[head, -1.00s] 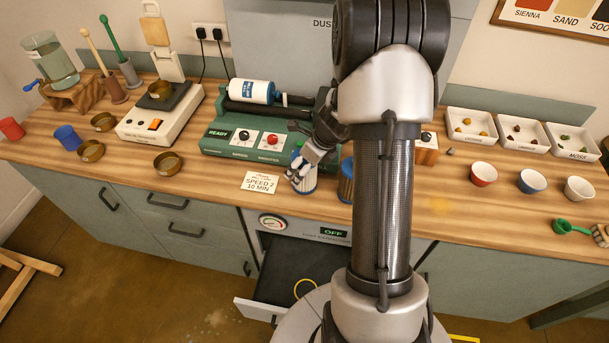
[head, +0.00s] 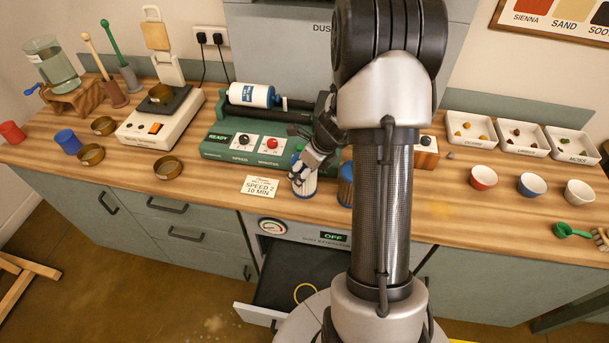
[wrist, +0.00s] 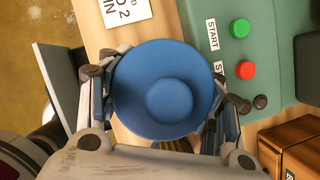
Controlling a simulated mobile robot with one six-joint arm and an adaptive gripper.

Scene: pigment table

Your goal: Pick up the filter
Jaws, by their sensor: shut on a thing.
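A filter with a blue round cap and pale ribbed sides (head: 303,187) stands upright at the front of the table, below the green machine's panel. My gripper (head: 304,176) comes down on it from above, with its fingers on either side. In the wrist view the blue cap (wrist: 168,95) fills the space between the fingers of my gripper (wrist: 165,100), which are shut on it. I cannot tell whether its base touches the table. A second blue-ended cylinder with a brownish side (head: 346,188) stands just to the right, partly hidden by my arm.
A card reading "SPEED 2 10 MIN" (head: 262,187) lies left of the filter. The green machine (head: 222,140) with buttons stands behind it. Below the table edge, a drawer (head: 285,285) stands open with a yellow ring (head: 306,293) in it. Bowls and trays are at the right.

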